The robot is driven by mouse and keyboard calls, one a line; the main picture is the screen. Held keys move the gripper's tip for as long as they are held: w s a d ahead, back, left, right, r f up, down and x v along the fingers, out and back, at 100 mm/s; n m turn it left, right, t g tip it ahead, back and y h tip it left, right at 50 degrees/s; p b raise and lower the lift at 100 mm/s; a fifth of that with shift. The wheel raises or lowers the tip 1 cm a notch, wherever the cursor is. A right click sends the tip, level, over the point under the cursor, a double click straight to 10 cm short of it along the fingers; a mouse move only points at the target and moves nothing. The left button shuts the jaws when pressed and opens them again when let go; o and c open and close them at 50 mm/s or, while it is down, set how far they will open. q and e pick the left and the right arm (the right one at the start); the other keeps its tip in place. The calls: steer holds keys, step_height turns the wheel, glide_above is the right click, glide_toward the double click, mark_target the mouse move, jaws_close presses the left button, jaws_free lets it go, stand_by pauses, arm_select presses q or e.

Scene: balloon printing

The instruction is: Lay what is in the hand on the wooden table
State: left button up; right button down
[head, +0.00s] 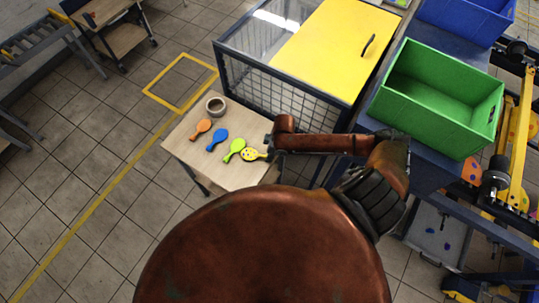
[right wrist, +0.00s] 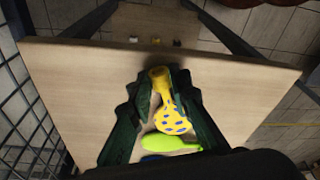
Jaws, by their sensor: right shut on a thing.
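A yellow balloon with dark spots (head: 249,154) is in my right gripper (head: 267,149), over the right part of the wooden table (head: 225,177). In the right wrist view the yellow balloon (right wrist: 173,118) shows blue spots and a plain yellow neck, between the dark fingers of the gripper (right wrist: 158,82). I cannot tell whether it touches the tabletop. A green balloon (head: 234,148), a blue balloon (head: 217,138) and an orange balloon (head: 201,130) lie in a row to its left. The green balloon (right wrist: 170,143) appears close to the held one. My left gripper is out of view.
A roll of tape (head: 215,104) sits at the table's back corner. A mesh cage with a yellow lid (head: 322,45) stands right behind the table. A green crate (head: 435,95) is farther right. The table's near-left area looks bare.

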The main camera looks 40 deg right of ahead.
steer(key=c, duration=1.8)
jaws_free()
steer(key=shift+f, duration=0.1)
step_height(320, 180, up, 12)
steer(key=s+d, duration=0.1)
steer(key=shift+s+d, duration=0.35)
